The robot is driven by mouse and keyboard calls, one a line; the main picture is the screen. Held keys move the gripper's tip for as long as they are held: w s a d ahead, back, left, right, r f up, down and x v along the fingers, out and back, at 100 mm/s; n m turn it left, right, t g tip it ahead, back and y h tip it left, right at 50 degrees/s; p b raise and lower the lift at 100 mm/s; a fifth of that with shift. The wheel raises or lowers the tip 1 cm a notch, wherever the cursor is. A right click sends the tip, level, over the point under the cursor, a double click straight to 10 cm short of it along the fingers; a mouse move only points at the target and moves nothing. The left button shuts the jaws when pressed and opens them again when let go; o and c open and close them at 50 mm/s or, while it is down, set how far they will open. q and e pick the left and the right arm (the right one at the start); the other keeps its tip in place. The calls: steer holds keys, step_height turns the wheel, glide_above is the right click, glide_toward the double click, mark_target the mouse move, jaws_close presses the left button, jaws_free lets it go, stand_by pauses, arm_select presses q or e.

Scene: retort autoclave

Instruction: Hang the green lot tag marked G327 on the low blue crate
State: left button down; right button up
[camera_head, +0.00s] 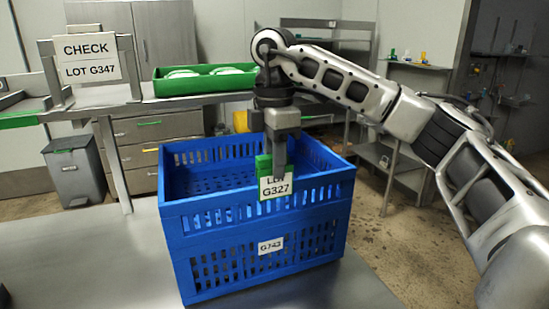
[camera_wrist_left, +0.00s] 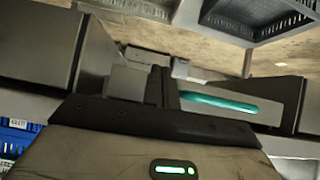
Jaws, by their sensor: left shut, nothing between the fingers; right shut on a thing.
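The blue crate (camera_head: 262,222) stands on the metal table, with slotted walls and a white label reading about G743 on its front; a blue slotted part with a white label also shows at the edge of the left wrist view (camera_wrist_left: 20,140). The green lot tag (camera_head: 276,187), its white plate marked G327, is at the crate's front wall near the top rim. My right gripper (camera_head: 280,150) points down and is shut on the tag's green upper part. I cannot tell whether the tag's hook is over the rim. My left gripper (camera_wrist_left: 162,88) is shut and empty, away from the crate.
A CHECK LOT G347 sign (camera_head: 87,59) stands on a frame behind left. A green tray (camera_head: 205,80) with white items lies on the back counter. A grey bin (camera_head: 77,170) stands on the floor at left.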

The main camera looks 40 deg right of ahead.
steer(key=shift+f+b, duration=0.7)
steer(key=shift+f, duration=0.4)
steer(key=shift+f, duration=0.45)
steer(key=o, duration=0.7)
step_height(320, 180, up, 9)
steer(key=shift+r+p, duration=0.2)
steer(key=shift+p, duration=0.55)
step_height(320, 180, up, 7)
steer(key=shift+f, duration=0.2)
